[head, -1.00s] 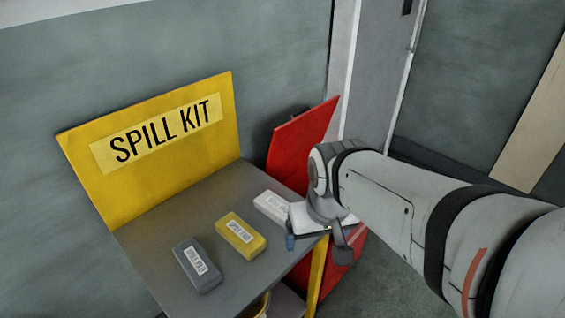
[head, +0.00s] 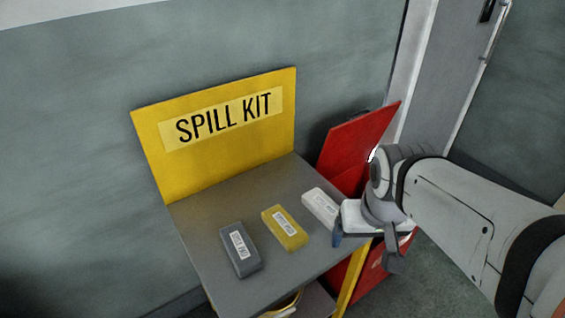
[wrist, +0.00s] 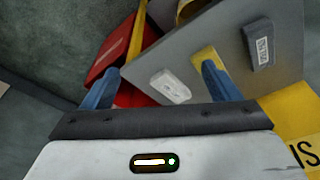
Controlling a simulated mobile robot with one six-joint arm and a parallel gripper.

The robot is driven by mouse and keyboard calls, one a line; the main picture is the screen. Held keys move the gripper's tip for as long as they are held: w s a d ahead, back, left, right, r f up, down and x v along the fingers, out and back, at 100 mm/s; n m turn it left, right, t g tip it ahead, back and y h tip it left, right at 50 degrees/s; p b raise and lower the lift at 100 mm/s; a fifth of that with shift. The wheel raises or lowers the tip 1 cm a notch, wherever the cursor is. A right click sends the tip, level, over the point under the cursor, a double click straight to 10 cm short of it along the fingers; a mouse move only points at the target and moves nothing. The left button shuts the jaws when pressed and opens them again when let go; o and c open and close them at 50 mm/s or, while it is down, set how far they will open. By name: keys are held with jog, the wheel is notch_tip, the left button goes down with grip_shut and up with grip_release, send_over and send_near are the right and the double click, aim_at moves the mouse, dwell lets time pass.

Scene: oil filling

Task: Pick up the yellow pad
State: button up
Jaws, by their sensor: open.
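The yellow pad (head: 286,228) lies flat on the grey shelf top, between a grey pad (head: 240,250) on its left and a white pad (head: 321,208) on its right. My gripper (head: 362,240) is open and empty near the shelf's right edge, to the right of the yellow and white pads. In the wrist view my gripper's blue fingers (wrist: 160,88) are spread apart. There the white pad (wrist: 170,86) shows between the fingers, and the yellow pad (wrist: 205,60) is partly hidden behind the right finger. The grey pad (wrist: 260,45) lies farther right.
The grey shelf (head: 200,215) has a yellow "SPILL KIT" board (head: 222,165) standing along its back. A red bin (head: 355,145) with a raised lid stands to the right of the shelf.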

jog(key=shift+o, duration=0.5)
jog(key=n+g+p, duration=0.2)
jog(key=n+g, duration=0.1)
jog(key=n, duration=0.4)
send_over(284, 224)
jog(key=f, duration=1.2)
jog(key=shift+s+d+f, duration=0.35)
jog(key=shift+d, duration=0.05)
jog(key=shift+w+a+f, duration=0.15)
jog(key=shift+a+f, duration=0.1)
jog(key=shift+f, duration=0.3)
jog(key=f, duration=0.7)
jog(key=shift+w+a+f+p, duration=0.15)
jog(key=shift+w+f+p, duration=0.05)
jog(key=shift+w+p, duration=0.1)
jog(key=shift+c, duration=0.2)
